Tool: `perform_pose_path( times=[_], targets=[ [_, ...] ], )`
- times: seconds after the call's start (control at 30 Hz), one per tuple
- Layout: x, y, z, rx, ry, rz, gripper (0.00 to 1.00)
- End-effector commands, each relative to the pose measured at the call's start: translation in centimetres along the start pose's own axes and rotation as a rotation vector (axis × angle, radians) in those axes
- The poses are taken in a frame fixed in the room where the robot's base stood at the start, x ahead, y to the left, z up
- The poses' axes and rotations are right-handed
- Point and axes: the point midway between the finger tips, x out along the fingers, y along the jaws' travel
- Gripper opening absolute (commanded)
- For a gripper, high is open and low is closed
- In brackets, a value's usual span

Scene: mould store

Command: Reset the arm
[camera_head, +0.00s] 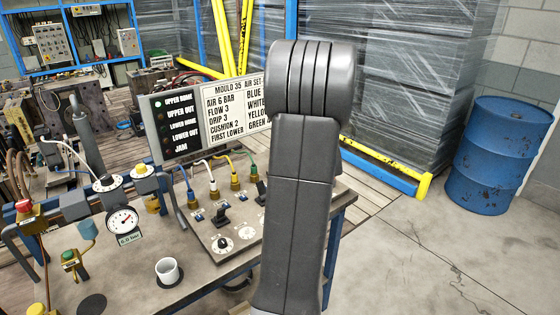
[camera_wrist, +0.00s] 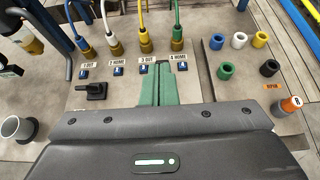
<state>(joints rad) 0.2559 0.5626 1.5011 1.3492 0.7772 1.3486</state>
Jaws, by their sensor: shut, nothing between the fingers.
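My arm (camera_head: 300,190) stands upright across the middle of the head view; my gripper is hidden there. In the wrist view, the green fingers of my gripper (camera_wrist: 158,72) are together, with nothing between them. They point at the bench panel between the 3 OUT and 4 HOME labels. Blue, white, yellow and green hoses (camera_wrist: 177,25) end in brass fittings just beyond the fingertips. A black lever (camera_wrist: 92,90) lies left of the fingers. I cannot tell whether the fingertips touch the panel.
The bench carries an indicator board (camera_head: 182,120), a text sign (camera_head: 235,108), a pressure gauge (camera_head: 122,219) and a white cup (camera_head: 168,270). Loose coloured sleeves (camera_wrist: 226,70) and an orange knob (camera_wrist: 290,104) sit right of the fingers. A blue drum (camera_head: 500,155) stands right; floor before it is clear.

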Motion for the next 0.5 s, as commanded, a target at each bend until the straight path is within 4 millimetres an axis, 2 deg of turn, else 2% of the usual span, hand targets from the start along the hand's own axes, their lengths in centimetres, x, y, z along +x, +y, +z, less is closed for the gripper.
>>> perform_pose_path(
  times=[0.17,0.5],
  targets=[
    [0.9,0.0,-0.8,0.003,0.000,0.002,0.00],
    [5.0,0.0,-4.3,0.003,0.002,0.002,0.00]
  ],
)
